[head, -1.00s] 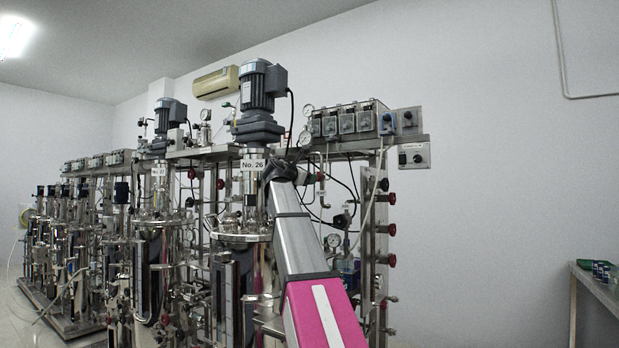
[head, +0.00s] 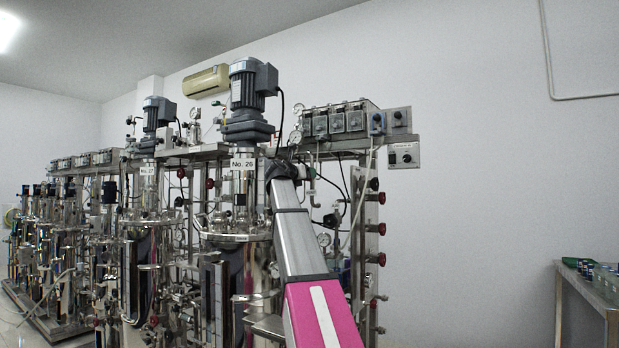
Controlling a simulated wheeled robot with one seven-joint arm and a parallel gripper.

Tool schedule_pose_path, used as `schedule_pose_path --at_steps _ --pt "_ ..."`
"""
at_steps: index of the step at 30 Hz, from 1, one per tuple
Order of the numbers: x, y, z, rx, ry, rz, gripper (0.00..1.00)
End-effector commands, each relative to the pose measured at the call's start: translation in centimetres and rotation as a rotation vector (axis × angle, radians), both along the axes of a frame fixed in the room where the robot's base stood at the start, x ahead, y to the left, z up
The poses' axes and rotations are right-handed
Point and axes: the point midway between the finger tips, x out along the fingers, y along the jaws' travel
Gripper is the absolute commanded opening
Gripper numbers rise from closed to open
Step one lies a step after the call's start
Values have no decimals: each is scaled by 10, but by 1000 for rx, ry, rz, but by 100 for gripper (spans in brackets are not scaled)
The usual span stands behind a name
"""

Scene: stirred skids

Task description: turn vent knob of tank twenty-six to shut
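Tank twenty-six (head: 240,265) is a shiny steel vessel just left of my arm. A white "No. 26" label (head: 243,163) sits under its grey motor (head: 250,90). Several red knobs show on the frame to the right of my arm; one is this red knob (head: 382,228). I cannot tell which knob is the vent knob of tank twenty-six, or whether it is open or shut. My arm reaches up in front of the skid, its dark far joint beside the label. My gripper is not visible; it lies beyond or behind that joint. My arm hides part of the tank's right side.
A row of similar tanks (head: 140,270) runs back to the left. A control box (head: 404,155) sticks out at the skid's right end. A metal side table (head: 600,300) with small items stands at the right edge. Open room lies between skid and table.

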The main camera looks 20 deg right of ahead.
Motion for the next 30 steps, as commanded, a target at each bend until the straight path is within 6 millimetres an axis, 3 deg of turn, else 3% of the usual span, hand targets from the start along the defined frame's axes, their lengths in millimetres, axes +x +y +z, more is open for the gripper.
schedule_pose_path --at_steps 9,20,24,25,30 --pt "23 -29 0 1 0 0 68" --pt "25 -31 0 1 -1 1 68" --pt "25 -31 0 1 -1 1 22" --pt "25 -31 0 1 -1 1 18" --pt "25 -31 0 3 -3 1 18"
